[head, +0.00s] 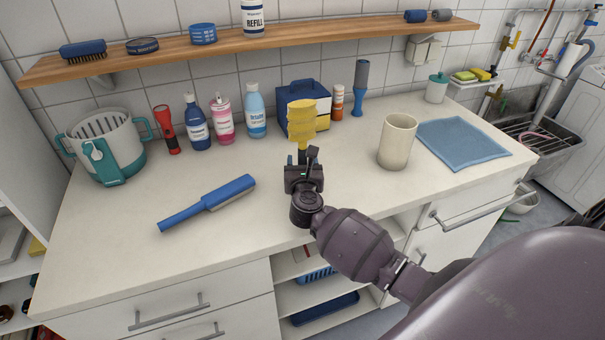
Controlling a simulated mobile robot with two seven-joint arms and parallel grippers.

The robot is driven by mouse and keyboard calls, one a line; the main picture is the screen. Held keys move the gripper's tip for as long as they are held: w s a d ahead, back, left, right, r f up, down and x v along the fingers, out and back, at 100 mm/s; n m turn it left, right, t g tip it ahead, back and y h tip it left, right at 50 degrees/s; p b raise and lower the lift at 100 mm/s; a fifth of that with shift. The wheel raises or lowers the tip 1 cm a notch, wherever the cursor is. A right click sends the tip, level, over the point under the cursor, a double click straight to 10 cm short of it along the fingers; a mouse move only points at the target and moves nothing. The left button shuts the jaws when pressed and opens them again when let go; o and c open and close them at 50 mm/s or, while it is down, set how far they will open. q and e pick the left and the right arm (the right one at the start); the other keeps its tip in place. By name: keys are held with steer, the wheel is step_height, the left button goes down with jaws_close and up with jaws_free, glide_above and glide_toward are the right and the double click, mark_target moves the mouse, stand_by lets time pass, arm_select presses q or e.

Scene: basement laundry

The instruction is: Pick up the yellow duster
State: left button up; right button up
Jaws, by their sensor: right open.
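My left gripper is not in view.
A blue brush (208,203) lies left of my gripper on the white counter (110,245). A beige cup (397,141) and a blue cloth (462,143) are to the right. Bottles, a red flashlight (166,130) and the blue box (291,97) stand behind. A wooden shelf (300,37) hangs above.

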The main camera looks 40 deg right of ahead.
steer(key=shift+w+d, duration=0.2)
steer(key=shift+w, duration=0.1)
jaws_close()
